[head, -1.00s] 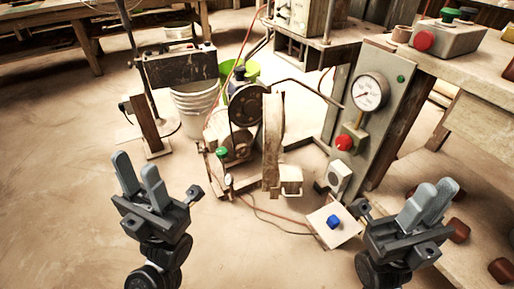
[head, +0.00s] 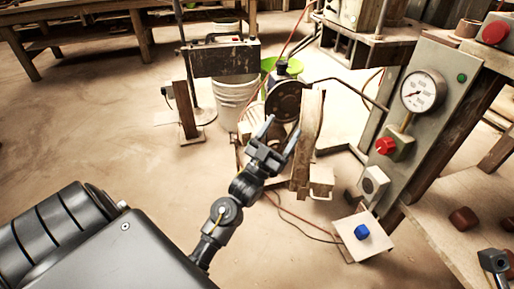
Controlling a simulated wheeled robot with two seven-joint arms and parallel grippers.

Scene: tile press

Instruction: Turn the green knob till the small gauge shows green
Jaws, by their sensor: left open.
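My left gripper (head: 279,131) is open, with its fingers apart, in front of the machine's flywheel (head: 284,101) and the upright wooden post.
The grey panel (head: 440,55) carries a larger white gauge (head: 423,91), a green lamp (head: 462,78) and a red knob (head: 385,146). A blue knob (head: 361,231) sits on a tilted pale board. A white bucket (head: 236,92) stands behind. The floor at left is open.

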